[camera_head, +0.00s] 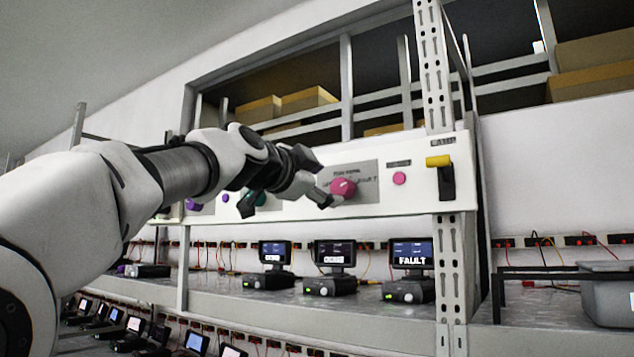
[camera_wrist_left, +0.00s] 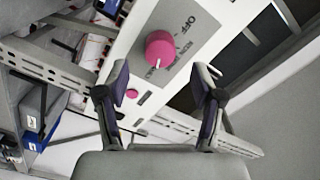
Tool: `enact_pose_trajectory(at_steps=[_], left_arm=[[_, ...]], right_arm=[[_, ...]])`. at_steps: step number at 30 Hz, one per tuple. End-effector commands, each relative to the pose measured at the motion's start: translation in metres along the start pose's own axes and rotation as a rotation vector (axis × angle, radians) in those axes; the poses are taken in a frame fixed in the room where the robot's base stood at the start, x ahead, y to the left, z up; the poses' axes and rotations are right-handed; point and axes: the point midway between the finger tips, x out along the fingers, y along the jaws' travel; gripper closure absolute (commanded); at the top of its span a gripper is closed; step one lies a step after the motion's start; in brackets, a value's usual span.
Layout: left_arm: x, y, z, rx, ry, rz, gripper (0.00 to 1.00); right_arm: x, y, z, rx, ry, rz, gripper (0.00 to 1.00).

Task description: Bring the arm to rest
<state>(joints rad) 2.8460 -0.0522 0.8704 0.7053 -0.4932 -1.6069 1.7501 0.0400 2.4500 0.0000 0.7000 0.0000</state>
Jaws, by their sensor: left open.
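My left arm reaches in from the left in the head view. Its gripper (camera_head: 322,184) is open and empty, just in front of the pink knob (camera_head: 342,188) on the white control panel (camera_head: 292,210). In the left wrist view, the open fingers (camera_wrist_left: 161,84) stand apart with nothing between them. The pink knob (camera_wrist_left: 160,48) lies beyond the fingertips, on a grey plate (camera_wrist_left: 190,38) marked "OFF". I cannot tell the exact gap between fingers and knob. My right gripper is not in view.
A pink button (camera_head: 399,178) and a yellow-handled switch (camera_head: 439,163) sit right of the knob. A perforated rack post (camera_head: 447,270) stands beside them. Below, several devices with screens line the shelf; one screen (camera_head: 411,253) reads "FAULT". A grey bin (camera_head: 606,298) is at the right.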

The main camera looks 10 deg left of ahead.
Motion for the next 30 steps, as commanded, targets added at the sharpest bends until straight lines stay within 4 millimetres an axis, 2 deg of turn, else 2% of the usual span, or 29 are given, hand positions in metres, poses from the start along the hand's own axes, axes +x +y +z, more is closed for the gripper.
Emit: enact_pose_trajectory(at_steps=[3,6,19,22,23,26,29,30], left_arm=[[-0.016,0.0,0.0,-0.001,0.0,0.0,0.33],[-0.02,0.001,0.0,0.0,0.0,0.001,0.33],[-0.02,0.0,0.0,0.0,0.0,0.0,0.33],[-0.016,0.005,0.007,-0.01,-0.009,0.006,0.33],[-0.013,0.01,0.012,-0.019,-0.018,0.011,0.33],[0.009,0.04,0.05,-0.074,-0.077,0.043,0.33],[0.037,0.092,0.11,-0.164,-0.175,0.089,0.33],[0.047,0.116,0.137,-0.203,-0.219,0.107,0.33]], right_arm=[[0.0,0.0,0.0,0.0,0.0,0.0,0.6],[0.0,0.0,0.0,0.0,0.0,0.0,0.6],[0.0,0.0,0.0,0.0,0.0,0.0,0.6],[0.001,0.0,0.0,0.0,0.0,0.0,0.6],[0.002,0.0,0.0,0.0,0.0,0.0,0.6],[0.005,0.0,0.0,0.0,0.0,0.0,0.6],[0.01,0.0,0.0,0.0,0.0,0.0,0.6],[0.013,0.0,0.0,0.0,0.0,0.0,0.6]])
